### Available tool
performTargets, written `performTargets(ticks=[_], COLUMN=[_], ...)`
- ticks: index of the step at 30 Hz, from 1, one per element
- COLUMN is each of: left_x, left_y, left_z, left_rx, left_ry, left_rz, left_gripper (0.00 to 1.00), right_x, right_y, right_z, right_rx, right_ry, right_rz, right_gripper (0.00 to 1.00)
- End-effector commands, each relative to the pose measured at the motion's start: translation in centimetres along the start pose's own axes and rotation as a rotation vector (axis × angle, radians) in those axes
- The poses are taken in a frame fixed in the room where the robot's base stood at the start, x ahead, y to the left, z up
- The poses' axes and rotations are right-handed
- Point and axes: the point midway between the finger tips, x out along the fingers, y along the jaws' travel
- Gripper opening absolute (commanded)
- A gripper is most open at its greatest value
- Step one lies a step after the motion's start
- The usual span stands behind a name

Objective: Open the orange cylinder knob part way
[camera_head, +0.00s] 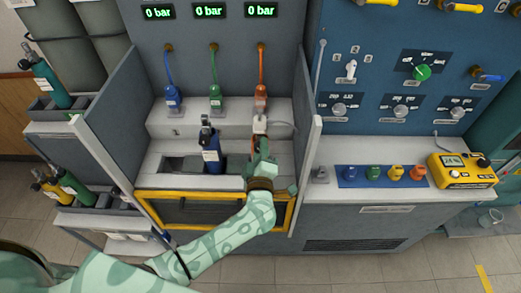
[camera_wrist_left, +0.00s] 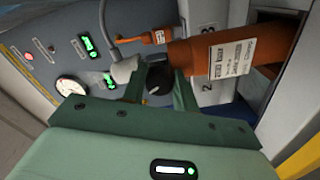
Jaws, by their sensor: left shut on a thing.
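The orange cylinder (camera_wrist_left: 235,54) fills the upper right of the left wrist view, lying across that picture with a white label. Its black knob (camera_wrist_left: 158,77) sits at the valve end, between the two green fingers of my left gripper (camera_wrist_left: 160,92). The gripper is shut on the knob. In the head view my left gripper (camera_head: 262,167) is at the right-hand bay of the bench and hides the knob and most of the cylinder. A white fitting (camera_head: 260,124) with a hose stands just above it. My right gripper is not in view.
A dark blue cylinder (camera_head: 210,146) stands in the bay to the left. Blue, green and orange regulators hang behind, under displays reading 0 bar (camera_head: 261,10). A grey side wall (camera_head: 307,160) stands close to the right of my gripper. A yellow meter (camera_head: 462,170) sits far right.

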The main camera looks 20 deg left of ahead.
Motion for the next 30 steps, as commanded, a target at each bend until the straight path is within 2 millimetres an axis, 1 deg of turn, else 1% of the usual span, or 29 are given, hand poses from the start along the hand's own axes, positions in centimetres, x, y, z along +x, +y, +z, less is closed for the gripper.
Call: performTargets(ticks=[6, 12, 27, 28, 30], left_x=[-0.08, -0.10, -0.09, -0.09, -0.08], left_y=[-0.15, -0.13, -0.13, -0.13, -0.11], left_z=[0.08, 0.09, 0.06, 0.06, 0.06], left_rx=[-0.120, -0.181, -0.202, -0.202, -0.202], left_ry=[-0.001, -0.002, -0.001, -0.001, -0.001], left_rz=[-0.004, -0.003, -0.004, -0.004, -0.003], left_gripper=[0.06, 0.06, 0.06, 0.35, 0.51], right_x=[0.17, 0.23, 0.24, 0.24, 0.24], right_y=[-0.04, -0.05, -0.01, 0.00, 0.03], right_z=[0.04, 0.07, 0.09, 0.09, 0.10], right_rx=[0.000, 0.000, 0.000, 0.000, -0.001], right_ry=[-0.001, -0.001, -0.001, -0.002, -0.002], right_rz=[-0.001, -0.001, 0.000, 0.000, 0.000], right_gripper=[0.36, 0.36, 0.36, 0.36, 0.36])
